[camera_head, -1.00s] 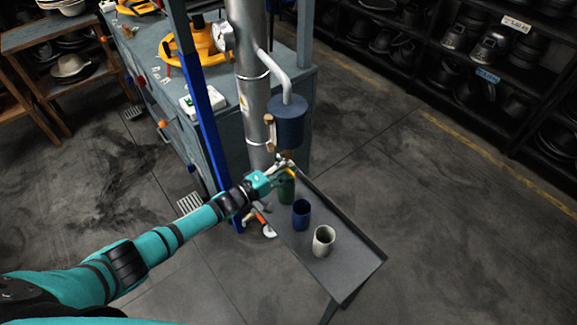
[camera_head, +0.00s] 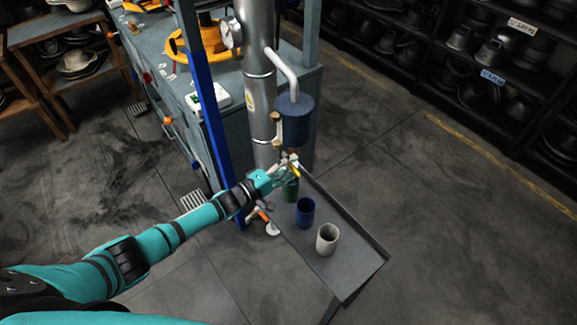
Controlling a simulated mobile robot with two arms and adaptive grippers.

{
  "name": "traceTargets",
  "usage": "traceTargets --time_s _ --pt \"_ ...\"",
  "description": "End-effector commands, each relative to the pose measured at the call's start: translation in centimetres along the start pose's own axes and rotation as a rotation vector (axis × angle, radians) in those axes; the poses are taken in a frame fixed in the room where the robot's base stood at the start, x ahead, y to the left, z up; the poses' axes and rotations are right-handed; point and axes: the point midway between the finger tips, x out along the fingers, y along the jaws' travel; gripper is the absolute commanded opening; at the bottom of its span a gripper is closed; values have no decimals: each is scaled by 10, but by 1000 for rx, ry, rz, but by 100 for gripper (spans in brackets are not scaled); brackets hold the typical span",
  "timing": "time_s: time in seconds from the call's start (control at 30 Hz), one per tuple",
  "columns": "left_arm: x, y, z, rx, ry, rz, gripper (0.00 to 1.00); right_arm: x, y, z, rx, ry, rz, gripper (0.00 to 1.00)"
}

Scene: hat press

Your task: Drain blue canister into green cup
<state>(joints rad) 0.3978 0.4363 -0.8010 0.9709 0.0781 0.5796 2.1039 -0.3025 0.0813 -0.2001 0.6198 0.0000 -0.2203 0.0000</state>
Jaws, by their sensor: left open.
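The blue canister (camera_head: 295,121) hangs from a silver pipe beside the tall steel column. A small brass-coloured fitting shows under it, partly hidden by my gripper. The green cup (camera_head: 290,190) stands at the far end of the grey tray table (camera_head: 341,255), below the canister, its top partly covered by my gripper. My left gripper (camera_head: 293,168) is open, just under the canister and above the green cup. Whether it touches the fitting or a small yellow part (camera_head: 295,172) at its fingers is too small to tell. My right gripper is out of view.
A blue cup (camera_head: 305,211) and a cream cup (camera_head: 327,239) stand on the tray, nearer than the green cup. A blue post (camera_head: 212,125) and the steel column (camera_head: 260,90) rise left of the canister. Floor right of the tray is clear.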

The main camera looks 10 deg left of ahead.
Motion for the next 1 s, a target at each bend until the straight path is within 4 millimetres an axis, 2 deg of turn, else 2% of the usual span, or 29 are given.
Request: traceTargets --time_s 0.13,0.23,0.5,0.7,0.83,1.0 --pt "-4 0 0 1 0 1 40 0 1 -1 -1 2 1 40" --pt "-16 0 0 1 0 0 40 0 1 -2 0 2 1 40" --pt "-74 -1 0 -1 1 -3 40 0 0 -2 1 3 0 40" --pt "-108 -1 -1 0 1 -2 40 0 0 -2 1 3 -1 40" --pt "-119 -1 -1 -1 3 -1 40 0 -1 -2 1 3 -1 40" --pt "-123 0 -1 0 3 0 40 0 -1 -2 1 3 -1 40"
